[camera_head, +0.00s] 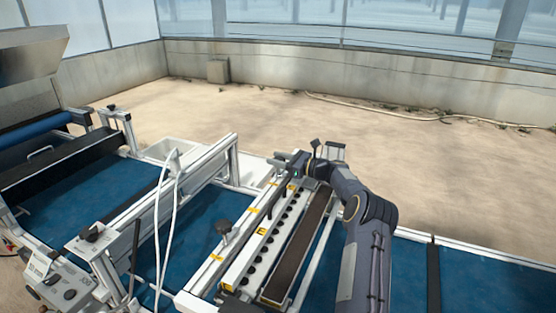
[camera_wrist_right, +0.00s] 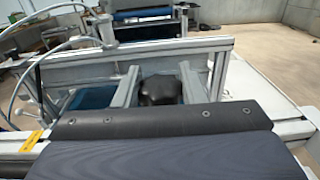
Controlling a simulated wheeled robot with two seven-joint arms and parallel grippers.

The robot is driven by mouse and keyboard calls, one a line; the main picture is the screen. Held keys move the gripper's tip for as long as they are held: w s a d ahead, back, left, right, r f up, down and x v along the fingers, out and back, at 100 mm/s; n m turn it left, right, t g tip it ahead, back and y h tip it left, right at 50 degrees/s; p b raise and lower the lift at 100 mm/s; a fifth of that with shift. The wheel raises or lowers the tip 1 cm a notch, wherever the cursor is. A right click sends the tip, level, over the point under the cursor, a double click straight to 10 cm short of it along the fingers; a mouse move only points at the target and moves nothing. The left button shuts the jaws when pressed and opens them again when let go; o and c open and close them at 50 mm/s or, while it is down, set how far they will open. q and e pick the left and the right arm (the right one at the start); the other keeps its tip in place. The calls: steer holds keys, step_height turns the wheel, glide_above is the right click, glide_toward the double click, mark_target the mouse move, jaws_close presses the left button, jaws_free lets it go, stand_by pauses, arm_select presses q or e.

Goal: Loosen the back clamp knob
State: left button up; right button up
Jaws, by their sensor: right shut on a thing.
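The back clamp knob (camera_wrist_right: 160,90) is a dark rounded knob low in the middle of the right wrist view. My right gripper (camera_wrist_right: 158,96) has one pale finger on each side of it and is shut on it. In the head view my right gripper (camera_head: 284,163) is at the far end of the seeder's long rail, and the knob there is hidden or too small to make out. A second dark knob, the front one (camera_head: 223,229), stands on the near part of the rail. My left gripper is not in view.
The seeder head (camera_head: 262,233) has a row of dark holes and yellow marks. Blue belt (camera_head: 207,215) runs under it. A white frame with a hose (camera_head: 174,200) stands left of it. A control box (camera_head: 62,283) is at lower left. Sandy floor behind is open.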

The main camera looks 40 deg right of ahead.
steer(key=shift+n+g+y, duration=0.5)
steer(key=shift+n+y, duration=0.1)
steer(key=shift+y, duration=0.3)
steer(key=o, duration=1)
steer(key=shift+s+d, duration=0.2)
steer(key=shift+s, duration=0.1)
steer(key=b+v, duration=0.3)
steer(key=v, duration=0.3)
steer(key=shift+s, duration=0.15)
steer(key=shift+s+d, duration=0.25)
steer(key=shift+s, duration=0.1)
